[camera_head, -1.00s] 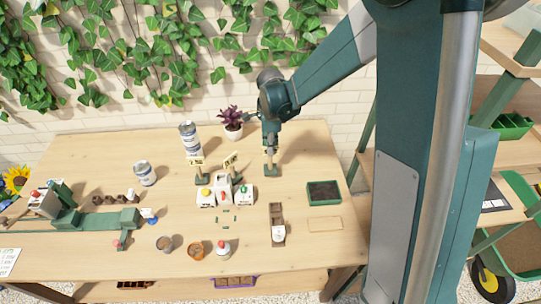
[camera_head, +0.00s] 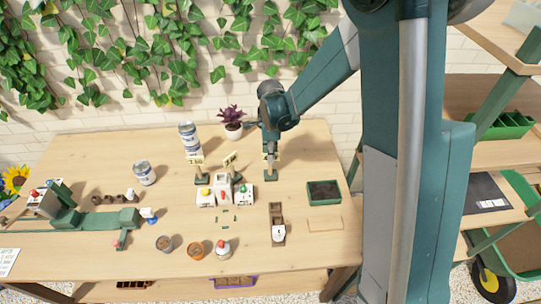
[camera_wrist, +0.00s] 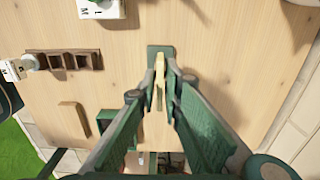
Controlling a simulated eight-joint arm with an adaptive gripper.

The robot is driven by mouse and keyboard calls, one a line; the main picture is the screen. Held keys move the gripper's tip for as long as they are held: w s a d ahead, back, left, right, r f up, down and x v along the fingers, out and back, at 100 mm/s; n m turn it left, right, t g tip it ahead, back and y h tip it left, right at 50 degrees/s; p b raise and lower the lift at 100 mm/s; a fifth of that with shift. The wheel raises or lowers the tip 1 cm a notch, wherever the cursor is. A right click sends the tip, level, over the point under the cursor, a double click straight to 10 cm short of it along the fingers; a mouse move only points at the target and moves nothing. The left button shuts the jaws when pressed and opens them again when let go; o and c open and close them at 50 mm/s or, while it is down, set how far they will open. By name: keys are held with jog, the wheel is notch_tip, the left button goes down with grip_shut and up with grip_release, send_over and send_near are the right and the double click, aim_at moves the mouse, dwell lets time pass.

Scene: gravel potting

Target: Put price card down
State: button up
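A price card (camera_head: 270,157) on a dark green base stands at the table's back right, upright. In the wrist view, its pale yellow card (camera_wrist: 159,76) is seen nearly edge-on above the green base (camera_wrist: 153,51). My gripper (camera_head: 270,143) points straight down over it. In the wrist view, my gripper's fingers (camera_wrist: 161,88) close in from both sides and appear shut on the card. The base looks to be at the tabletop; I cannot tell whether it touches.
A purple plant (camera_head: 232,131) in a white pot stands just left of my gripper. White dispensers (camera_head: 223,190) stand in front of the left cards. A dark green tray (camera_head: 324,202) lies front right, beside a brown holder (camera_head: 277,212). Bare wood surrounds the held card's base.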

jog(key=shift+o, duration=0.8)
jog(key=shift+r, duration=0.25)
notch_tip(320, 180, up, 12)
jog(key=shift+p, duration=0.45)
jog(key=shift+d, duration=0.1)
dwell(0.5)
